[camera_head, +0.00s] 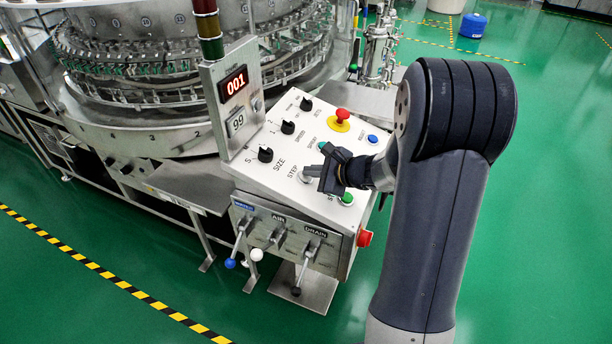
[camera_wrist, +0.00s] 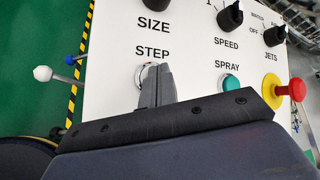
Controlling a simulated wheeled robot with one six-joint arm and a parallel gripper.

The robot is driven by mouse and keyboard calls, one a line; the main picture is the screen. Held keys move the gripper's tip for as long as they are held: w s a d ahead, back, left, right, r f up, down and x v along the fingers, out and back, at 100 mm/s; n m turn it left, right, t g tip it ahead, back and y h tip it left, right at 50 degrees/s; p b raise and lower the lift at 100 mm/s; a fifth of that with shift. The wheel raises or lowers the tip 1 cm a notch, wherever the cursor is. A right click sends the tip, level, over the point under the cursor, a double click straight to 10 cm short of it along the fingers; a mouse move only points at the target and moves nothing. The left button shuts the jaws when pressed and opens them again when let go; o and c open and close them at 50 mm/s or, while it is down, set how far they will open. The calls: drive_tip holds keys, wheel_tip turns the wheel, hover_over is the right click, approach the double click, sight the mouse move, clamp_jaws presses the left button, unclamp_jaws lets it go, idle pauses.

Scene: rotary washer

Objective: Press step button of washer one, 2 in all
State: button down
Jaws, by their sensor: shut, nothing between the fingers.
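The washer's white sloped control panel (camera_head: 285,150) carries the label STEP, with the silver step button (camera_head: 305,176) just beside it. In the wrist view the step button (camera_wrist: 145,75) shows as a silver rim below the word STEP, partly covered by my fingers. My gripper (camera_head: 314,172) is shut and empty, with its tips over the button. In the wrist view my gripper (camera_wrist: 157,74) shows its two grey fingers together. I cannot tell whether the tips touch the button. The red counter display (camera_head: 234,84) reads 001; the display (camera_head: 237,122) below it reads 99.
A green spray button (camera_wrist: 231,83) and a red mushroom button (camera_head: 342,115) on a yellow base are nearby. A green button (camera_head: 347,199) and a blue button (camera_head: 373,139) lie near the panel's right edge. Black knobs (camera_head: 265,155) line the left. Valve levers (camera_head: 306,262) stick out below.

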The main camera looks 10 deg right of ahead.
idle(0.6)
drive_tip(key=shift+s+d+r+p, duration=0.15)
drive_tip(key=shift+r+p, duration=0.25)
drive_tip(key=shift+r, duration=0.4)
drive_tip(key=r+p, duration=0.2)
drive_tip(key=r, duration=0.1)
drive_tip(key=d+r+p, duration=0.1)
drive_tip(key=shift+s+r, duration=0.3)
drive_tip(key=shift+s, duration=0.05)
drive_tip(key=shift+w+a+f+b, duration=0.15)
drive_tip(key=shift+f+b, duration=0.3)
drive_tip(key=shift+f, duration=0.45)
drive_tip(key=shift+r+p, duration=0.45)
drive_tip(key=shift+p, duration=0.35)
drive_tip(key=shift+r+p, duration=0.15)
drive_tip(key=shift+p, duration=0.7)
